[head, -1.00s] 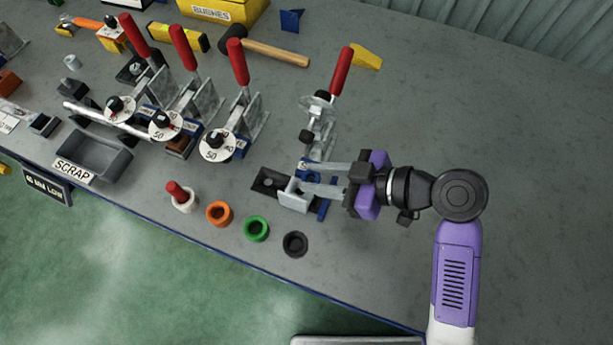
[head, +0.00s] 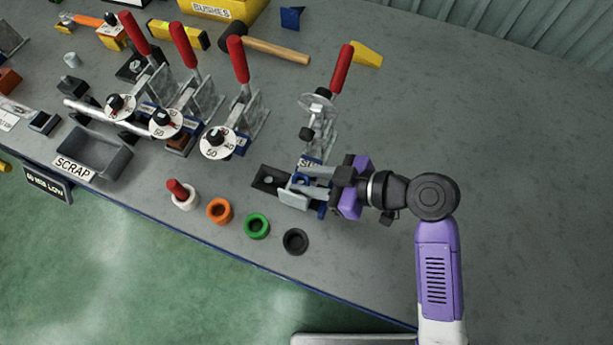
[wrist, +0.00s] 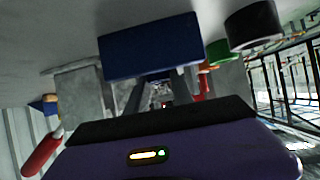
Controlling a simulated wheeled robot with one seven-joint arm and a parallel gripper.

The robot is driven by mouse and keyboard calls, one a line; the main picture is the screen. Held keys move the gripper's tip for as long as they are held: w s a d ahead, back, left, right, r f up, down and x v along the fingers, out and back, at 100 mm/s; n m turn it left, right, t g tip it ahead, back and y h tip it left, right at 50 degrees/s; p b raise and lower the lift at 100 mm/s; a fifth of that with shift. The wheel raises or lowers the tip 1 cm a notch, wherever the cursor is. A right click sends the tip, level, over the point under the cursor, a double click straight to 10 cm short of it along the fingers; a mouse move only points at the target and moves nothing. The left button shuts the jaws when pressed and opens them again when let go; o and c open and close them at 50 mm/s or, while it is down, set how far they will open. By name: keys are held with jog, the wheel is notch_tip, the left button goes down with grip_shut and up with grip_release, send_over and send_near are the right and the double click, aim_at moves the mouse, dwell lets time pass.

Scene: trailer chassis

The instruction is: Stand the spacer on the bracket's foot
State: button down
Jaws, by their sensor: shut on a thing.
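My gripper (head: 312,183) reaches in from the right at the front of the rightmost clamp station (head: 318,145). Its jaws are shut on the spacer, which is mostly hidden between the fingers. A pale grey piece (head: 294,198) shows at the fingertips; I cannot tell where spacer and bracket part there. Blue parts of the station (head: 322,210) show beside and under the fingers. In the wrist view a large blue block (wrist: 150,45) lies across the fingers (wrist: 160,90) and hides the tips. The bracket's foot is not clearly visible.
A dark plate (head: 268,181) lies just left of the fingertips. White, orange, green (head: 257,226) and black (head: 295,241) rings line the bench's front. The station's red handle (head: 341,68) stands up behind. More clamps and the scrap bin (head: 92,152) are left. The bench right of my arm is clear.

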jog(key=shift+f, duration=0.4)
jog(key=c, duration=1.4)
grip_release()
jog(key=shift+r, duration=0.2)
jog(key=v, duration=1.2)
jog(key=shift+r, duration=0.4)
